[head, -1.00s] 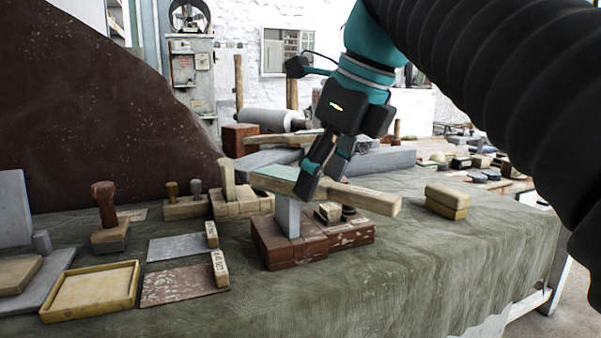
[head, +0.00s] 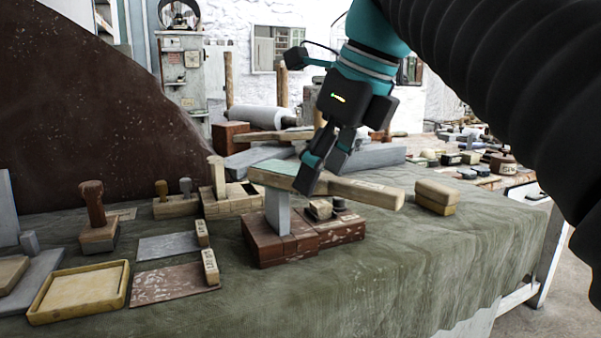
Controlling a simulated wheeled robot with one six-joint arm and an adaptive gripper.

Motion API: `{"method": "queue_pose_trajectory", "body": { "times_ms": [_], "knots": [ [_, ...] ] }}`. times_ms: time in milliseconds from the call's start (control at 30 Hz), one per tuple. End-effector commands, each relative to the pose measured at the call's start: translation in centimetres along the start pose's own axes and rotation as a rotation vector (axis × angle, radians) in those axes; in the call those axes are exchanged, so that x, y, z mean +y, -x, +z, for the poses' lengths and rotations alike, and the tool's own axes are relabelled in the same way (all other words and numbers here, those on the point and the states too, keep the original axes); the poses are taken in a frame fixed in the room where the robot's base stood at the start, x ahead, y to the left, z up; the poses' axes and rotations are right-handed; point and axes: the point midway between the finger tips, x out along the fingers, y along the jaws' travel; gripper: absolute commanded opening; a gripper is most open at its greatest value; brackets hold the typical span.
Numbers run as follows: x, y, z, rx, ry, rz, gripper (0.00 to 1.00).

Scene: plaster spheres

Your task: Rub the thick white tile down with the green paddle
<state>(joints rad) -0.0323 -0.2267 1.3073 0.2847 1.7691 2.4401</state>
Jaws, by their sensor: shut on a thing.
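The green paddle (head: 365,193) is a flat wooden bar with a green face at its left end and a handle to the right. My gripper (head: 318,176) is shut on it near the middle. The paddle lies level over a grey upright (head: 278,212) on reddish blocks; I cannot tell whether it touches the upright.
A grey plate (head: 167,247) and a reddish plate (head: 165,284) lie beside the tray, each with a small label block. A wooden-handled stamp (head: 95,215) stands behind them. Stacked yellowish blocks (head: 436,198) stand right of the paddle. The cloth is bare at the front middle.

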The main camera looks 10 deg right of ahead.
Motion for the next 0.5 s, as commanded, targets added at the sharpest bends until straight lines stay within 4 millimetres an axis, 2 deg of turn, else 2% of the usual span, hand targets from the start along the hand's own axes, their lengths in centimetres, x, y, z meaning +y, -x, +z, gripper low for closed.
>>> {"method": "queue_pose_trajectory", "body": {
  "times_ms": [200, 500],
  "knots": [
    [0.0, 0.2, 1.6, -0.001, 0.002, 0.000, 0.19],
    [0.0, 0.3, 1.7, -0.001, 0.000, 0.000, 0.19]
  ]
}}
